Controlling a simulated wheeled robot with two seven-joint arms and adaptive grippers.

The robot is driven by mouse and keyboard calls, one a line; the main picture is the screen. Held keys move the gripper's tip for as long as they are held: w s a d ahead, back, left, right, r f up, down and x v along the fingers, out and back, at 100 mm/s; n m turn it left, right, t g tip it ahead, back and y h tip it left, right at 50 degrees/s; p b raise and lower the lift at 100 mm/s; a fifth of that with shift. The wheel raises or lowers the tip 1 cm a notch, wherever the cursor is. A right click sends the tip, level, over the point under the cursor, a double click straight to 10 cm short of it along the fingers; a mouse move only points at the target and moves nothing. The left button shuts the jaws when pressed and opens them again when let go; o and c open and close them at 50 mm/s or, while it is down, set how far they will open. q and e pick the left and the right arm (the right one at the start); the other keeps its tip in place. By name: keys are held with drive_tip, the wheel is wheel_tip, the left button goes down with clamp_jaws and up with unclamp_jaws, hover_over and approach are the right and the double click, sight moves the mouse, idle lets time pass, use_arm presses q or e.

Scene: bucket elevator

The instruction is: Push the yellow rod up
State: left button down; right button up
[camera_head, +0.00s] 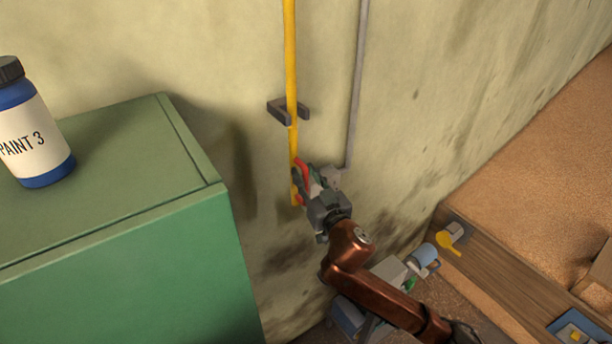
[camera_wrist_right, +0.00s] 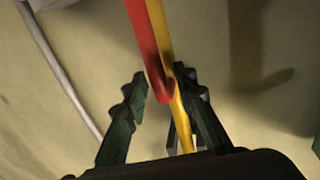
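The yellow rod (camera_head: 291,60) runs upright along the wall in the head view and passes through a dark bracket (camera_head: 288,111). A red bar (camera_head: 302,171) shows at its lower part. My right gripper (camera_head: 305,186) is at this lower end and partly hides it. In the right wrist view, the fingers of my right gripper (camera_wrist_right: 165,88) stand apart, with the red bar (camera_wrist_right: 150,50) and the yellow rod (camera_wrist_right: 165,45) reaching in between them. A gap shows between the left finger and the bar; contact at the right finger is unclear. My left gripper is not in view.
A green cabinet (camera_head: 110,210) stands left of the rod, with a blue paint bottle (camera_head: 35,130) on top. A thin grey pipe (camera_head: 357,80) runs down the wall to the right. A wooden beam (camera_head: 500,275) and several small objects lie low at the right.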

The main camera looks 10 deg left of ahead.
drive_tip(key=shift+f, duration=0.2)
drive_tip(key=shift+s+d+f, duration=0.1)
drive_tip(key=shift+s+d, duration=0.05)
drive_tip(key=shift+s, duration=0.1)
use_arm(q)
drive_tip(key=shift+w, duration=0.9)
use_arm(e)
drive_tip(key=v, duration=1.1)
drive_tip(key=shift+s, duration=0.1)
